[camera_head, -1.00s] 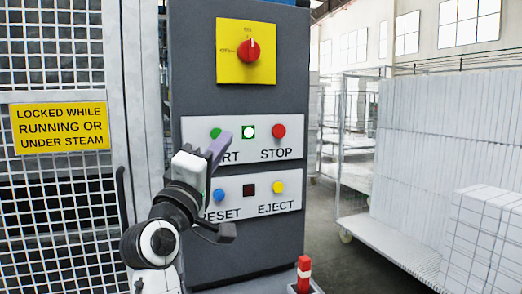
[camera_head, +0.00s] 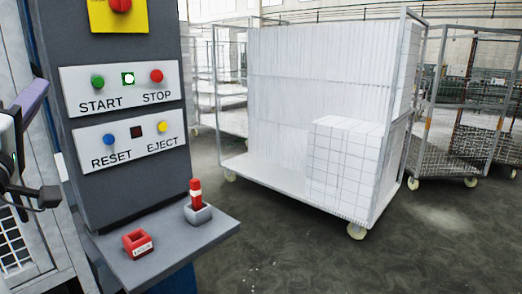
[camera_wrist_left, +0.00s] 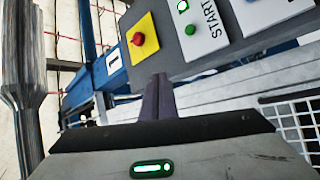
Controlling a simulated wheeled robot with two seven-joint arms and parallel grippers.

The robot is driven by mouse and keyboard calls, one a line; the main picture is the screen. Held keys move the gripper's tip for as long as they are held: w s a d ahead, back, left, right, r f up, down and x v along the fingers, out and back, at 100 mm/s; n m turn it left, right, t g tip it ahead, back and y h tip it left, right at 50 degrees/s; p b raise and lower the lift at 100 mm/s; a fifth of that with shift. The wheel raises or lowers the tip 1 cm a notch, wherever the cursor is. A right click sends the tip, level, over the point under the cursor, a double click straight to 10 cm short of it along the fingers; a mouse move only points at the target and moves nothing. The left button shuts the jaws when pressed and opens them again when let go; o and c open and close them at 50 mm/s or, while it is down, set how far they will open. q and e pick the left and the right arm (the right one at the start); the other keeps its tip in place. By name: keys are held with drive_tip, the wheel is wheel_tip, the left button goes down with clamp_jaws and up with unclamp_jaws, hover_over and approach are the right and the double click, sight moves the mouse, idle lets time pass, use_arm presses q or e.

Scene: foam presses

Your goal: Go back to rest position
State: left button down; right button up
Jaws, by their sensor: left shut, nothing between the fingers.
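My left gripper (camera_head: 36,98) is at the left edge of the head view, left of the grey control panel (camera_head: 120,190) and apart from its buttons. Its purple fingers also show in the left wrist view (camera_wrist_left: 157,98), shut with nothing between them. The panel has a green START button (camera_head: 97,81), a red STOP button (camera_head: 156,76), a blue RESET button (camera_head: 109,132) and a yellow EJECT button (camera_head: 162,127). My right gripper is out of view.
A shelf (camera_head: 165,245) below the panel carries a red holder (camera_head: 138,244) and a red-and-white piece in a grey base (camera_head: 198,212). A wheeled cart (camera_head: 265,180) with white foam blocks (camera_head: 345,160) stands to the right. Open floor (camera_head: 290,255) lies between.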

use_arm(q)
drive_tip(key=s+a+r+m+t+y, duration=0.1)
drive_tip(key=s+a+r+m+y, duration=0.1)
drive_tip(key=s+a+r+m, duration=0.45)
drive_tip(key=w+d+f+m+g+h, duration=0.1)
drive_tip(key=w+f+m+g, duration=0.15)
drive_tip(key=f, duration=0.55)
drive_tip(key=w+d+f+m+g+h, duration=0.15)
drive_tip(key=w+f, duration=0.25)
drive_tip(key=f, duration=0.4)
drive_tip(key=w+d+f+m+g+h, duration=0.1)
drive_tip(key=w+f+m+h, duration=0.15)
drive_tip(key=f, duration=0.45)
drive_tip(key=s+d+f+m+g+h, duration=0.1)
drive_tip(key=s+d+f+m+g, duration=0.1)
drive_tip(key=f, duration=1)
drive_tip(key=s+d+f+m+g, duration=0.2)
drive_tip(key=f, duration=1.1)
drive_tip(key=s+d+f+m+g+h, duration=0.15)
drive_tip(key=s+d+f+g, duration=0.25)
drive_tip(key=s+f, duration=0.85)
drive_tip(key=s+d+f+m+g+h, duration=0.1)
drive_tip(key=s+d+f+m+g, duration=0.2)
drive_tip(key=s+f, duration=1)
drive_tip(key=w+d+n+t, duration=0.1)
drive_tip(key=d+n, duration=0.3)
drive_tip(key=d, duration=0.9)
drive_tip(key=shift+w+f+h, duration=0.3)
drive_tip(key=shift+w+h, duration=0.05)
